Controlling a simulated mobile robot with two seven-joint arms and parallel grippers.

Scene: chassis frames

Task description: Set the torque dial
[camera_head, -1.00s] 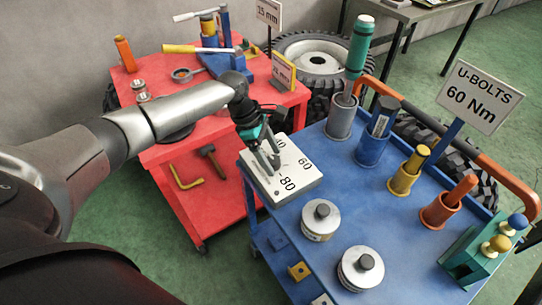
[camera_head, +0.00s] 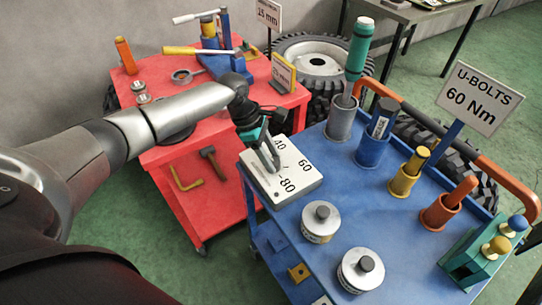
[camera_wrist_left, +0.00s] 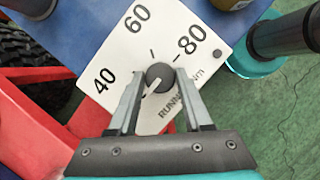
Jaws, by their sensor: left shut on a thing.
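The torque dial is a white square plate (camera_head: 303,178) on the near left corner of the blue cart, marked 40, 60 and 80. In the left wrist view, the plate (camera_wrist_left: 118,48) has a round dark grey knob (camera_wrist_left: 160,76) at its middle. My left gripper (camera_head: 271,164) comes down over the plate and is shut on the knob, one finger on each side in the wrist view. A pale pointer line (camera_wrist_left: 150,88) at the knob runs to the lower left, away from 60 and 80. My right gripper is not in view.
A sign (camera_head: 480,98) reads U-BOLTS 60 Nm. The blue cart (camera_head: 405,231) carries several coloured holders with tools and two metal cylinders (camera_head: 320,222) in front of the dial. An orange handrail (camera_head: 468,152) runs along its far side. A red cart (camera_head: 213,135) stands at left.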

